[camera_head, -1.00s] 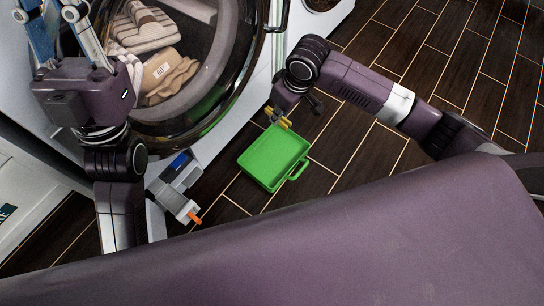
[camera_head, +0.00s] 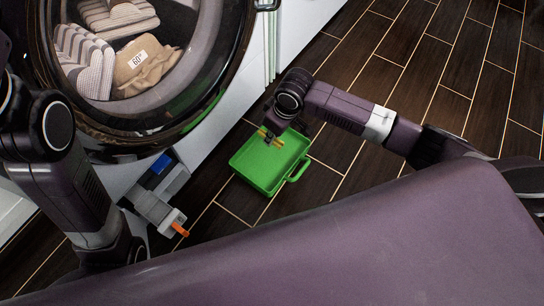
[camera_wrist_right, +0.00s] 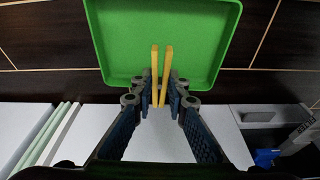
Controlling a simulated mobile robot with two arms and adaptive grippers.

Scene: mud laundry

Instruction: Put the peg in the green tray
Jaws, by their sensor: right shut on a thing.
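The peg (camera_head: 265,132) is yellow with two long prongs. It also shows in the right wrist view (camera_wrist_right: 155,72), standing out between the fingertips. My right gripper (camera_head: 273,137) is shut on the peg; its blue fingers also show in the right wrist view (camera_wrist_right: 161,92). The green tray (camera_head: 256,181) lies on the floor, with a handle at its right side. In the head view the peg overlaps the tray's upper part; in the right wrist view its prongs overlap the tray (camera_wrist_right: 115,45) near one edge. The peg's height above the tray is hard to tell. My left gripper is out of view.
A washing machine with a round glass door (camera_head: 190,100) and clothes inside stands at the upper left. Dark floor tiles (camera_head: 440,75) are clear to the right.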

